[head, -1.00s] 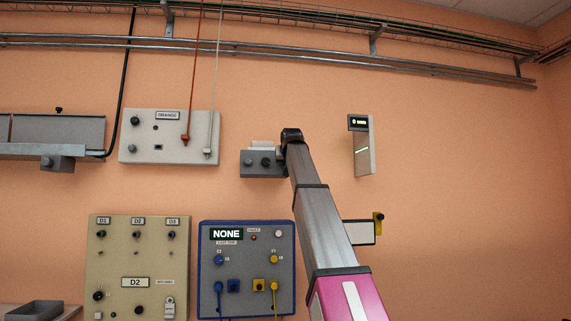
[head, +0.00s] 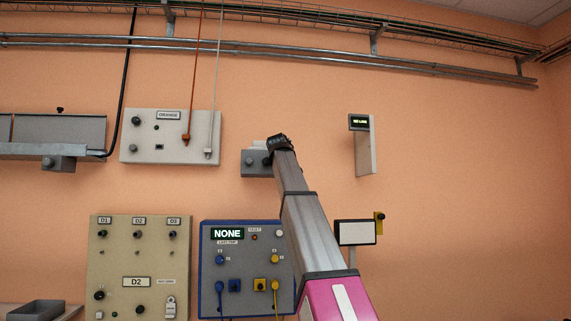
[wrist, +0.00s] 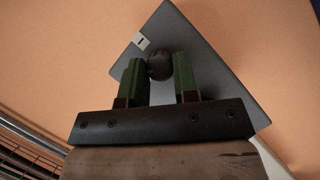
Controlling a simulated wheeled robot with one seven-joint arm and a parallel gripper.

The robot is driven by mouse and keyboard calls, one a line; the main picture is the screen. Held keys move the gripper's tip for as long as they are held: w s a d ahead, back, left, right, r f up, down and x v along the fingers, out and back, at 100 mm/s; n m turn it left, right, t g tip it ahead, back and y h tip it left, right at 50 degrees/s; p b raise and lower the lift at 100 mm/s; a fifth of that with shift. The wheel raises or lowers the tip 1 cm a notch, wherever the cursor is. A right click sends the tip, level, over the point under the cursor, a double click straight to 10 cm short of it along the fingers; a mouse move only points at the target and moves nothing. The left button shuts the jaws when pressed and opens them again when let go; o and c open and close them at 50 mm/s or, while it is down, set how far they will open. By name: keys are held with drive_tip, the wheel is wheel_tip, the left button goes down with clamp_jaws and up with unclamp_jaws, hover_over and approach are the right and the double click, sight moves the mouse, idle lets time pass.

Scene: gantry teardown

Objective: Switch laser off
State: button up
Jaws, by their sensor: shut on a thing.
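A grey box (head: 256,171) is mounted on the orange wall, with a dark knob on its left part; my arm covers its right part. In the wrist view its grey face (wrist: 215,70) appears tilted, with a small pale label (wrist: 142,42) beside a round dark knob (wrist: 158,66). My gripper (wrist: 158,60) has its green fingers on either side of this knob and is shut on it. A pale upright plate (head: 366,152) stands out from the wall to the right. The small display (head: 359,122) at its top shows short green text, too small to read surely.
A white panel (head: 200,155) labelled ORANGE is to the left, with a red and a white cord hanging to it. Below are a beige panel (head: 110,260) and a blue-framed panel (head: 245,305) reading NONE. A white screen (head: 355,233) is at lower right. The far right wall is bare.

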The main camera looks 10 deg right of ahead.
drive_tip(key=shift+a+f+n+t+h, duration=0.15)
drive_tip(key=shift+n+t+h, duration=0.45)
drive_tip(key=shift+n, duration=0.95)
drive_tip(key=shift+d+f+n+t+h, duration=0.1)
drive_tip(key=shift+n+t+h, duration=0.45)
drive_tip(key=shift+n, duration=1)
drive_tip(key=o, duration=0.9)
drive_tip(key=shift+s, duration=0.1)
drive_tip(key=v, duration=1)
drive_tip(key=shift+s+a, duration=0.2)
drive_tip(key=shift+s, duration=0.15)
